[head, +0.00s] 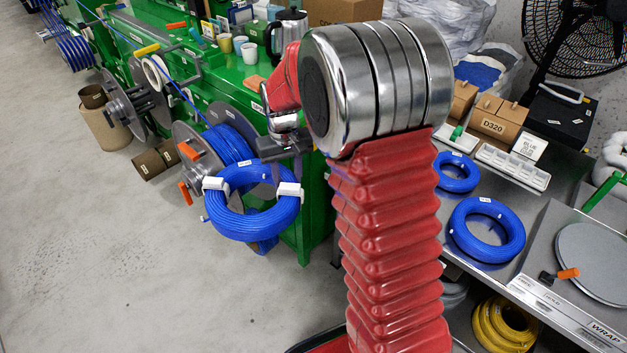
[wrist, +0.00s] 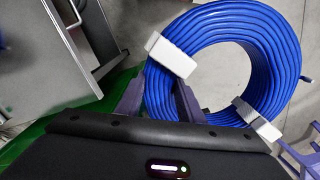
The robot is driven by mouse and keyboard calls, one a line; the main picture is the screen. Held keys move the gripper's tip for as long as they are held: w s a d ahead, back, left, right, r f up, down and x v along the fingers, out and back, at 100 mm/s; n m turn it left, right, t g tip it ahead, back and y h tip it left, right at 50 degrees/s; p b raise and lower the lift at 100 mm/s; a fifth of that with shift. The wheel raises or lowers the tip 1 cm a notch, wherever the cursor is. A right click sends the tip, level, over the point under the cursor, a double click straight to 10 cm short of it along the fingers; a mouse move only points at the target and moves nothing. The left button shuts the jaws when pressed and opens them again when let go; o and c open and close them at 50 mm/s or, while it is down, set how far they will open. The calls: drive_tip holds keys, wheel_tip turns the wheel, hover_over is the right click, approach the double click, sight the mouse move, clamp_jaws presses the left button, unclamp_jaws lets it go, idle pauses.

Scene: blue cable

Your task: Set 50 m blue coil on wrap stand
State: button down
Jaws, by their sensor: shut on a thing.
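A blue cable coil (head: 255,224) with two white clips hangs in my gripper (head: 284,147), in front of the green machine. In the wrist view the coil (wrist: 272,45) fills the upper right, and my gripper (wrist: 160,98) is shut on its near left side, close to one white clip. A small label on the coil is too small to read. A round grey plate (head: 597,258) on a raised panel lies at the far right, above a front edge marked WRAP; it looks like the wrap stand. Its top looks bare.
Two other blue coils (head: 485,229) (head: 456,172) lie on the steel table, left of the plate. A reel with blue cable (head: 228,143) is behind the held coil.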

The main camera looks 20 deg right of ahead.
sight(271, 179)
drive_tip(key=shift+n, duration=0.3)
drive_tip(key=a, duration=0.1)
drive_tip(key=w+a, duration=0.1)
drive_tip(key=a, duration=0.2)
drive_tip(key=shift+w+a+r, duration=0.2)
drive_tip(key=shift+w+r, duration=0.05)
drive_tip(key=shift+r, duration=0.05)
drive_tip(key=shift+d, duration=0.1)
